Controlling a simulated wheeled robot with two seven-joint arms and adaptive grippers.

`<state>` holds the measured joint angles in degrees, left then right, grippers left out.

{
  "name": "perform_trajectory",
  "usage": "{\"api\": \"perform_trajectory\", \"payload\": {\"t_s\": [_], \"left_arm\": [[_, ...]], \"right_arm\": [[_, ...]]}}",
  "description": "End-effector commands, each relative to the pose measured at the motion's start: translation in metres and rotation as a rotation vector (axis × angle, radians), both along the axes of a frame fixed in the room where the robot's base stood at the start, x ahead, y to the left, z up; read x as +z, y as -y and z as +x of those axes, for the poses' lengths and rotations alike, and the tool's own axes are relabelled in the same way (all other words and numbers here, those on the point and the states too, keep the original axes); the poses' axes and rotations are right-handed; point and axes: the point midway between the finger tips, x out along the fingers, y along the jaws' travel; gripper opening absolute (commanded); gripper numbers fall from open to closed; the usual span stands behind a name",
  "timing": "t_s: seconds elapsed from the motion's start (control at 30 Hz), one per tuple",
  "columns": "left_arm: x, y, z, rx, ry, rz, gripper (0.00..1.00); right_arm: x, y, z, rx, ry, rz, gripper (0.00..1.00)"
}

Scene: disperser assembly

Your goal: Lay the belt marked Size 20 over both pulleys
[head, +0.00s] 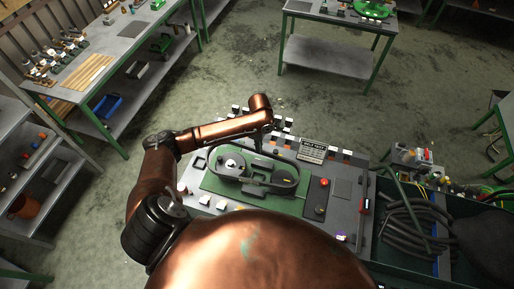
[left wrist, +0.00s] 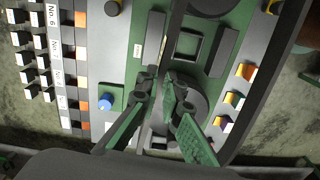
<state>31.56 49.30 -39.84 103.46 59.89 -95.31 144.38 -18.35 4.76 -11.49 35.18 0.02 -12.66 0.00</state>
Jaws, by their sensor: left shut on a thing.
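The left pulley (head: 231,163) and the right pulley (head: 286,180) sit on a green plate (head: 212,183) on the workbench. A dark belt (head: 245,147) runs as a raised loop around the pulley area; its size mark is not readable. My left gripper (head: 270,138) is over the back side of the plate. In the left wrist view my left gripper (left wrist: 164,82) is shut on the belt, which shows as a dark strip (left wrist: 175,30) above the jaws. One dark pulley (left wrist: 198,103) lies beneath the fingers. I cannot tell whether the belt touches either pulley. My right gripper is not in view.
Numbered rows of small blocks (left wrist: 38,60) line the bench. A red button (head: 324,183) is to the right. A dark bin with coiled hoses (head: 410,222) stands beyond the bench's right edge.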

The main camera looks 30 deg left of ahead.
Motion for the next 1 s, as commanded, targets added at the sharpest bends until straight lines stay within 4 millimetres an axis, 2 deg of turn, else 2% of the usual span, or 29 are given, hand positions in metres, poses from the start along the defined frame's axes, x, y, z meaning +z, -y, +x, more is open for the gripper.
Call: {"api": "perform_trajectory", "payload": {"t_s": [0.07, 0.13, 0.33, 0.43, 0.53, 0.63, 0.73, 0.83, 1.0], "left_arm": [[-0.007, 0.001, 0.001, 0.001, -0.002, -0.001, 0.00], [-0.012, 0.001, 0.001, 0.000, -0.003, -0.002, 0.00], [-0.027, 0.000, -0.002, 0.002, -0.001, 0.000, 0.00], [-0.034, 0.000, -0.001, 0.001, -0.001, 0.000, 0.00], [-0.043, 0.000, 0.000, 0.001, -0.002, -0.001, 0.00], [-0.051, 0.000, 0.000, 0.002, -0.003, 0.000, 0.00], [-0.058, 0.000, 0.000, 0.001, -0.003, 0.000, 0.00], [-0.066, 0.000, 0.000, 0.001, -0.003, 0.000, 0.00], [-0.079, 0.000, 0.001, 0.002, -0.003, 0.000, 0.00]], "right_arm": [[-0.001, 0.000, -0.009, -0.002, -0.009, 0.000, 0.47], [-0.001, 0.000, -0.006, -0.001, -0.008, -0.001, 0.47], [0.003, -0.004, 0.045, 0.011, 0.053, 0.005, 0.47], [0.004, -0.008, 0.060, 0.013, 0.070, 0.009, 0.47], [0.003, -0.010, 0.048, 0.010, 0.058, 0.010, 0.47], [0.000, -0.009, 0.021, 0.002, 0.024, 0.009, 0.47], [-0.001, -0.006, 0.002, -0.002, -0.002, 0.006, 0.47], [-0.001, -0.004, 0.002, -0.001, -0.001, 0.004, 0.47], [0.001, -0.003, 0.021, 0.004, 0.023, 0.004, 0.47]]}}
